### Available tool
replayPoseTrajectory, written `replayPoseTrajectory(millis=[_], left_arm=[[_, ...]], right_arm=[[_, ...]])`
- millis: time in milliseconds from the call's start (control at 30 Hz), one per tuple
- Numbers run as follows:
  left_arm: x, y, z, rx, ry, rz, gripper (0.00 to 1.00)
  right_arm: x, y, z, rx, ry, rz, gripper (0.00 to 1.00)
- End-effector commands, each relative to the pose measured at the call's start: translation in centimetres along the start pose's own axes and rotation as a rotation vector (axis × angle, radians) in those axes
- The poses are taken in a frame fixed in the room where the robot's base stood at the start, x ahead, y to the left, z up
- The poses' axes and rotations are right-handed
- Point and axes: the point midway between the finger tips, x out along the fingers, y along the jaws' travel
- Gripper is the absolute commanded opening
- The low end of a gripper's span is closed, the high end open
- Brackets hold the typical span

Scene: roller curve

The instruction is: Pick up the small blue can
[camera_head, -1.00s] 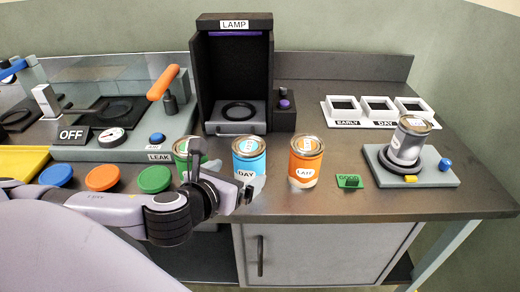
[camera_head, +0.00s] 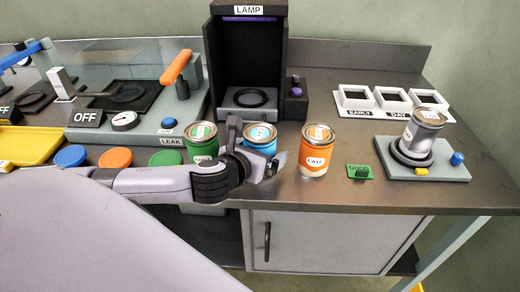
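The small blue can (camera_head: 260,132) stands upright on the bench, between a green can (camera_head: 203,138) and an orange can (camera_head: 317,150). Its silver lid and upper blue side show, while its lower part is hidden behind my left gripper. My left gripper (camera_head: 258,158) is right in front of the can, with dark finger parts at the can's left side and lower right. Whether the fingers touch the can or close on it cannot be made out. My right gripper is not in view.
Behind the can is the black lamp box (camera_head: 248,60). A grey can (camera_head: 420,135) sits tilted on a stand (camera_head: 455,172) at right, near a green GOOD tag (camera_head: 360,172). White trays (camera_head: 390,98) lie behind. Coloured discs (camera_head: 115,158) lie at left.

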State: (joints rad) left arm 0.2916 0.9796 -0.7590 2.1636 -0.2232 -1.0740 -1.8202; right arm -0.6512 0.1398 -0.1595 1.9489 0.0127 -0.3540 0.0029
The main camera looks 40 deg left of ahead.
Motion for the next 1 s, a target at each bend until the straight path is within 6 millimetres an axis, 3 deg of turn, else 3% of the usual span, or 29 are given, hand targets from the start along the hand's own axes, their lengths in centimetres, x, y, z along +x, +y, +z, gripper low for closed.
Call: replayPoseTrajectory(millis=[100, 267, 567, 733, 867, 1000], left_arm=[[0.0, 0.0, 0.0, 0.000, 0.000, 0.000, 0.97], [0.0, 0.0, 0.0, 0.000, 0.000, 0.000, 0.45], [-0.1, 0.0, 0.2, 0.000, -0.002, 0.000, 0.44], [-0.5, 0.0, 1.2, -0.001, -0.003, -0.001, 0.44], [-1.3, 0.0, 3.1, 0.000, -0.006, -0.001, 0.44], [-2.7, 0.0, 6.7, -0.001, -0.010, -0.001, 0.44]], right_arm=[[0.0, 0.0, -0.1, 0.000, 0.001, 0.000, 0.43], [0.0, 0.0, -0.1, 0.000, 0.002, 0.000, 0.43], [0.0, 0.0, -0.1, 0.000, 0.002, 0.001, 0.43], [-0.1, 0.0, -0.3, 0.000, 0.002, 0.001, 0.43], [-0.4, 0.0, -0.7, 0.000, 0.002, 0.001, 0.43], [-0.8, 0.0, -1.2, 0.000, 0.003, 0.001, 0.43]])
